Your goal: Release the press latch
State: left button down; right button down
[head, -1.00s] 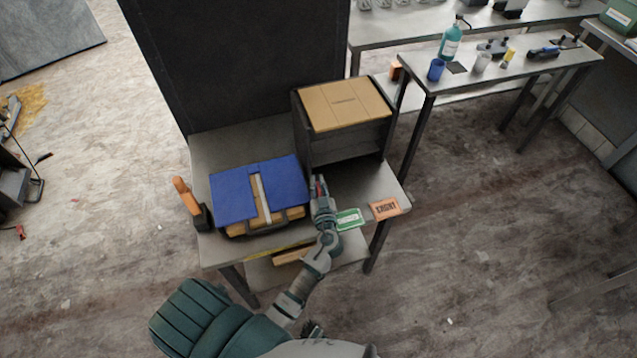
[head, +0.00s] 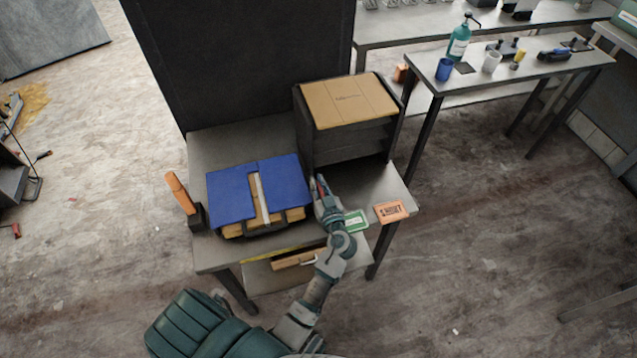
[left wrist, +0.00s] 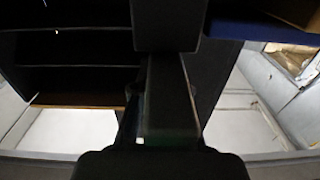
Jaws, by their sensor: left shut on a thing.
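The press (head: 232,197) sits on the grey bench, with a blue two-part top over a tan stack in a dark frame. An orange handle (head: 180,193) stands at its left side. My left gripper (head: 321,190) is at the press's right side, in the gap before the dark shelf box. It is shut on a small part with a red spot, mostly hidden by the fingers; I cannot tell whether this is the latch. In the left wrist view the dark gripper (left wrist: 165,100) fills the middle, and a blue edge (left wrist: 262,30) shows upper right. My right gripper is out of view.
A dark shelf box (head: 345,145) with a cardboard top stands behind the gripper. A green card (head: 356,221) and an orange card (head: 391,211) lie near the bench's front right edge. A dark panel (head: 240,60) rises behind the bench.

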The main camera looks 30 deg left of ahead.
pick_arm(q)
jog(key=c, duration=1.2)
grip_release()
jog(key=shift+r, duration=0.1)
jog(key=shift+o, duration=0.2)
jog(key=shift+d, duration=0.1)
jog(key=v, duration=1.2)
